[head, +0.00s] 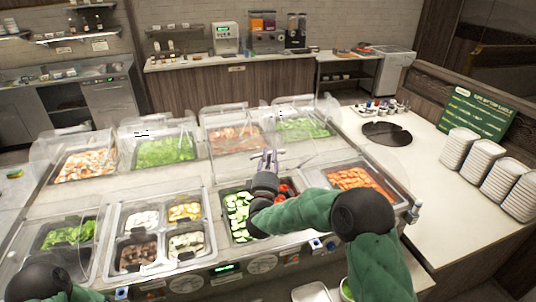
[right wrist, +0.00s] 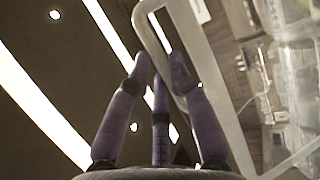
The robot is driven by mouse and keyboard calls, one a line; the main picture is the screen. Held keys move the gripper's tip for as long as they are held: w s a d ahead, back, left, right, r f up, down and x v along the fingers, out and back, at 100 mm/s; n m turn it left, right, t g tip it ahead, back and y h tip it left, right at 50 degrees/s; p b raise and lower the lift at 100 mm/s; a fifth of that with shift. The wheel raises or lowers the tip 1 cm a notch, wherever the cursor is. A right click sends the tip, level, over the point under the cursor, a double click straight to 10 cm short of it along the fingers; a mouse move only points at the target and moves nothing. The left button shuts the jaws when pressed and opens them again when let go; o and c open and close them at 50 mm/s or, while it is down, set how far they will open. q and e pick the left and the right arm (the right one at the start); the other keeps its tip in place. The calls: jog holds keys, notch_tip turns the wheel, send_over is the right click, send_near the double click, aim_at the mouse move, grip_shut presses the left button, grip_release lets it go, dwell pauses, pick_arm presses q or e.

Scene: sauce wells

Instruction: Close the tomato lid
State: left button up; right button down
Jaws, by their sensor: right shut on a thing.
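The red tomato pieces (head: 285,190) lie in the right part of a well in the front row, beside sliced cucumber (head: 239,212). My arm partly hides this well. My right gripper (head: 266,160) is above the back edge of the well with its purple fingers pointing away from me. In the right wrist view its fingers (right wrist: 160,62) are closed on the pale rim of a clear lid (right wrist: 228,95). The lid appears raised, but its outline is hard to make out in the head view. My left gripper is out of view; only part of that arm shows at bottom left.
Other wells with clear lids surround this one: shredded carrot (head: 352,178) to the right, lettuce (head: 165,151) and a four-part well (head: 160,235) to the left. Stacked white plates (head: 487,160) stand on the right counter. Open counter lies between.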

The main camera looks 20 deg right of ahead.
jog(key=shift+a+f, duration=0.25)
jog(key=shift+f, duration=0.35)
jog(key=c, duration=1.4)
grip_release()
jog(key=shift+c, duration=0.2)
jog(key=shift+o, duration=0.2)
jog(key=shift+w+a, duration=0.1)
jog(key=shift+w, duration=0.05)
jog(key=shift+r, duration=0.15)
jog(key=v, duration=1.1)
jog(key=shift+s, duration=0.45)
jog(key=shift+r, duration=0.1)
jog(key=shift+c, duration=0.3)
